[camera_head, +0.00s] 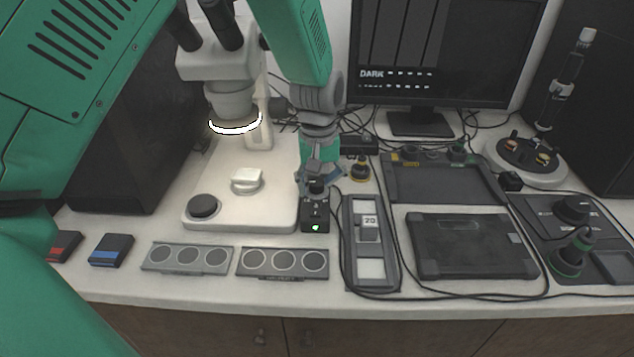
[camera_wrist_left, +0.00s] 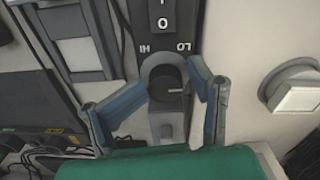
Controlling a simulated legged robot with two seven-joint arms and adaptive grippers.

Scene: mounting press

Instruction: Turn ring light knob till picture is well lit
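The ring light control box (camera_head: 315,222) stands right of the microscope base, with a green lamp lit on its front. Its dark knob (camera_head: 316,187) is on top; in the left wrist view the knob (camera_wrist_left: 166,78) sits by the HI and LO marks. My left gripper (camera_head: 319,182) points down over the box, its blue fingers spread to either side of the knob; contact is not clear. The ring light (camera_head: 236,127) glows white under the microscope head. The monitor (camera_head: 440,55) is dark and reads DARK. My right gripper is not in view.
The microscope (camera_head: 225,65) stands left of my gripper, with a white base (camera_head: 240,210). Slide holders (camera_head: 283,263) lie in front. A grey fixture (camera_head: 369,235), dark tray (camera_head: 440,185) and flat dark case (camera_head: 470,245) lie to the right. Cables run between them.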

